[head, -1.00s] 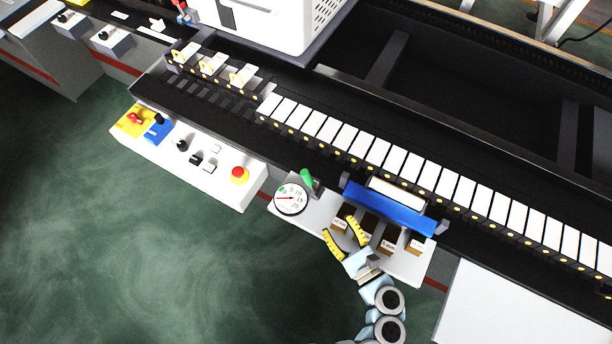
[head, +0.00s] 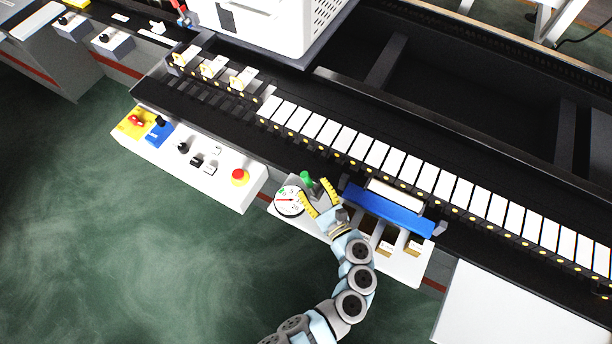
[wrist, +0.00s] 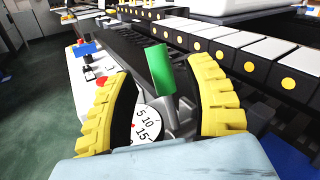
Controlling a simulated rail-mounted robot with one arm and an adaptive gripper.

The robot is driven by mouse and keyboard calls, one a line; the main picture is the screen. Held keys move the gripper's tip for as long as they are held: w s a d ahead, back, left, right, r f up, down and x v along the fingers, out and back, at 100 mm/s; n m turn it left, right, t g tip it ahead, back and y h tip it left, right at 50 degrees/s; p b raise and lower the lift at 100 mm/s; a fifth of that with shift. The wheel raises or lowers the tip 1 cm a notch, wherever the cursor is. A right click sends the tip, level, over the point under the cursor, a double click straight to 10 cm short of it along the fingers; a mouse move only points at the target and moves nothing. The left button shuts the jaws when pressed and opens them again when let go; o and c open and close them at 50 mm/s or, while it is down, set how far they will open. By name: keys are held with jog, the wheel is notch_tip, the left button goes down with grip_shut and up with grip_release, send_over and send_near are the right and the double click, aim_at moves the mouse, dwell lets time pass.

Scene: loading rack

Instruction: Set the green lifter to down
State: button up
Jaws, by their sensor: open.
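The green lifter (head: 306,178) is a short green handle standing up beside the round white dial on the panel. It also shows in the wrist view (wrist: 160,69), upright with a slight tilt, between my two yellow fingers. My gripper (head: 319,192) is open around the lifter's near side, with a finger on either side and clear gaps to the handle. In the wrist view my gripper (wrist: 165,90) shows no contact with the handle. The lifter's base is partly hidden in the head view by a finger.
The dial (head: 287,201) is partly covered by my left finger. A blue bar (head: 390,210) lies to the right. A white control box (head: 190,160) with a red button (head: 240,175) stands to the left. A rack of white-topped blocks (head: 400,160) runs behind.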

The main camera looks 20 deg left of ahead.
aim_at(308, 182)
jog(key=shift+x, duration=2.1)
grip_shut()
